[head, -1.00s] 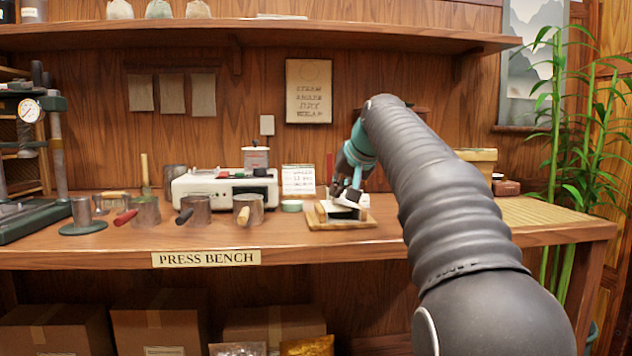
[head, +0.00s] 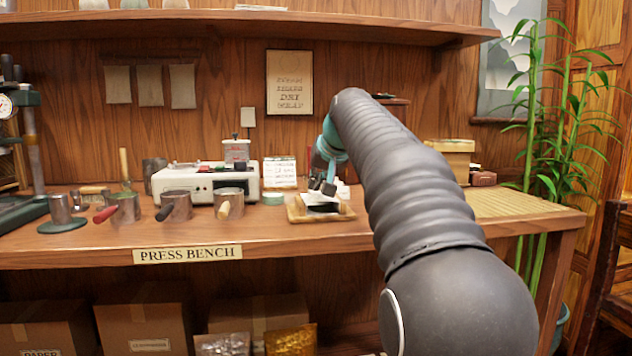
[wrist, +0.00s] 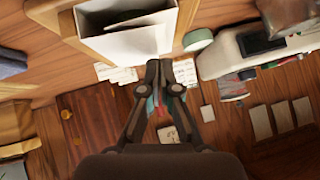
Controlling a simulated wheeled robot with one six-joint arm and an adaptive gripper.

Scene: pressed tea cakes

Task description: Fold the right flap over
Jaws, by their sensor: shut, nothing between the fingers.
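White wrapping paper (head: 315,198) lies on a small wooden tray (head: 345,214) on the bench, with a dark patch, likely the tea cake, at its front. In the wrist view the white paper (wrist: 135,42) is at the top, with pale raised edges and a dark area (wrist: 108,17) between them. I cannot clearly tell which edge is the right flap or how far it is folded. My gripper (head: 322,186) is just above the paper; whether it touches is unclear. In the wrist view my gripper (wrist: 159,68) is shut and empty, its tips beside the paper.
A white scale (head: 205,181) and a round green tin (head: 272,198) stand left of the tray. Handled metal cups (head: 175,207) are further left. A white card (head: 280,173) stands behind. The woven mat (head: 505,203) on the right looks clear.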

